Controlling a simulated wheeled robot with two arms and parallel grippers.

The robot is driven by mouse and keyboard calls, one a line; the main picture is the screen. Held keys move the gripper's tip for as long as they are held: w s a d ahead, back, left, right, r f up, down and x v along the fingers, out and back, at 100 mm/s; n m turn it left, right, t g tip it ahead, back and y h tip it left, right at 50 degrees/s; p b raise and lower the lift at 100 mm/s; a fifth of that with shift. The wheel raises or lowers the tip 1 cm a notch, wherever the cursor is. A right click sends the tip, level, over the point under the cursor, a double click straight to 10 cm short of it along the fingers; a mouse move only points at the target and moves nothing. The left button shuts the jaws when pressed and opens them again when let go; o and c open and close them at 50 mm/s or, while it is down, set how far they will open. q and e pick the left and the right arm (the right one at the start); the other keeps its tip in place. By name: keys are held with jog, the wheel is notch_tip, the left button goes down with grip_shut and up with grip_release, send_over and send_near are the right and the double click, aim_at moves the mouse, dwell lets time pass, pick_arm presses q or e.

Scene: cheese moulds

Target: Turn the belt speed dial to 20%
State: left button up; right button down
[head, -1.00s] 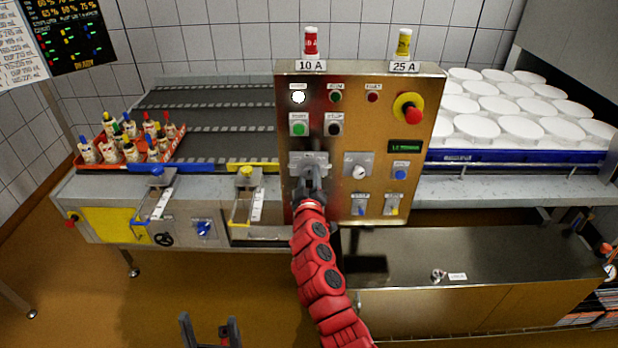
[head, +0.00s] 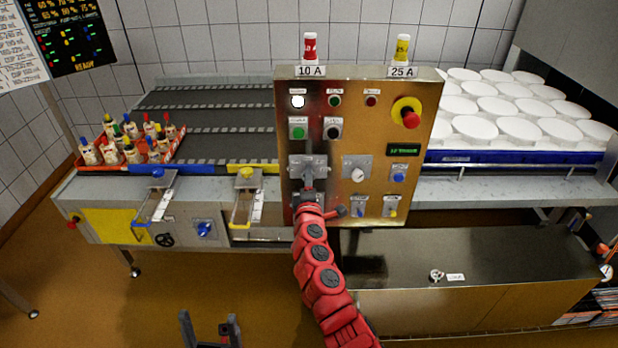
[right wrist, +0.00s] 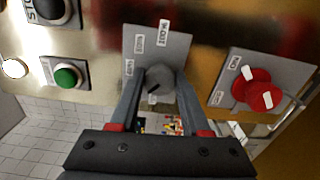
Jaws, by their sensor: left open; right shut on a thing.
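A steel control panel (head: 343,130) stands in the middle of the head view. My right gripper (head: 308,186) is at the plate (head: 322,164) at its lower left. In the right wrist view, the fingers of my right gripper (right wrist: 160,98) are closed around a grey dial (right wrist: 158,78) with a dark pointer line. Several labels ring that dial, but I cannot read its setting. A second, pale dial (head: 358,174) sits to the right, untouched. My left gripper (head: 210,322) is open and empty, low over the floor.
Green (head: 298,130) and black (head: 333,130) push buttons sit above the held dial. A red emergency button (head: 410,118) is at upper right. In the right wrist view, a red switch (right wrist: 262,94) is close beside the fingers.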

jog(key=shift+n+p, duration=1.05)
jog(key=shift+n, duration=3.05)
jog(key=shift+c, duration=1.9)
grip_release()
jog(key=shift+s, duration=0.1)
